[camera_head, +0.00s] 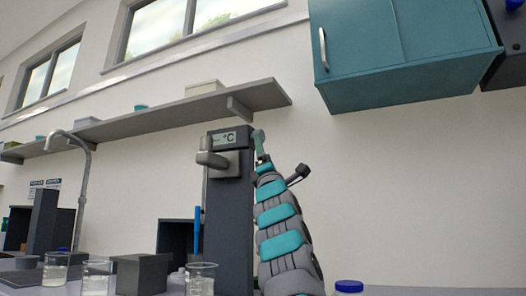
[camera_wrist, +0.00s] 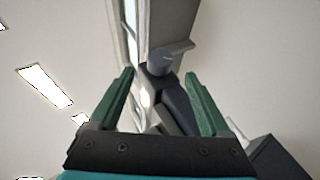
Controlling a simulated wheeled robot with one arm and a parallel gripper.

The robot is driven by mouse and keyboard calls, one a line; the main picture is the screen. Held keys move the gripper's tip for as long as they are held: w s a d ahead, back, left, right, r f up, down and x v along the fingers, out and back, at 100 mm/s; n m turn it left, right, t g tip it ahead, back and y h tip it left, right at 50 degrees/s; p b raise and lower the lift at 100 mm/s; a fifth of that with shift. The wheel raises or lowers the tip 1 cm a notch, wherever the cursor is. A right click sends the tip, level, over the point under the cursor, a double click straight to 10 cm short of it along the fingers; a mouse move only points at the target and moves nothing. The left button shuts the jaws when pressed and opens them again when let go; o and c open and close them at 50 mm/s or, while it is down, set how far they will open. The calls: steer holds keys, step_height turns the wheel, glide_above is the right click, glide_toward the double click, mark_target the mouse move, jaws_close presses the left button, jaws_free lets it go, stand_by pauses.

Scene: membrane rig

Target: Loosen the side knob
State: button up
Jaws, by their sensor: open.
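The dark upright rig column (camera_head: 228,225) stands on the bench in the head view, with a °C display at its top and a grey fitting on its front. The side knob (camera_head: 258,134) is a small grey round piece at the column's upper right side. In the wrist view the grey round knob (camera_wrist: 160,63) shows between and just past the fingertips. My gripper (camera_wrist: 158,76) is open, with one green finger on either side and nothing held. In the head view my gripper (camera_head: 262,152) is close by the knob; contact cannot be told.
A grey wall shelf (camera_head: 180,108) runs behind and above the column. A teal cabinet (camera_head: 400,50) hangs at upper right. Glass beakers (camera_head: 200,278), a dark box (camera_head: 142,274) and a blue-capped jar (camera_head: 349,287) stand on the bench. The wall right of my arm is clear.

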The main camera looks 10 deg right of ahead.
steer(key=s+a+r+m+g+y+p, duration=0.1)
steer(key=a+m+g+y, duration=0.15)
steer(key=m, duration=1.35)
steer(key=s+a+r+m+g+y, duration=0.15)
steer(key=a+m+y, duration=0.25)
steer(key=m, duration=1.2)
steer(key=w+d+r+n+h+p, duration=0.1)
steer(key=w+d+n+h+p, duration=0.1)
steer(key=n, duration=0.7)
steer(key=w+d+r+n+h+p, duration=0.1)
steer(key=w+d+n+h+p, duration=0.1)
steer(key=n+h, duration=0.3)
steer(key=w+d+r+n+h+p, duration=0.1)
steer(key=w+d+n+h+p, duration=0.1)
steer(key=n, duration=1)
steer(key=shift+w+d+r+n+h+p, duration=0.1)
steer(key=shift+w+r+n+h+p, duration=0.15)
steer(key=shift+h+p, duration=0.5)
steer(key=shift+w+d+p, duration=0.1)
steer(key=shift+w+p, duration=0.2)
steer(key=shift+w, duration=0.3)
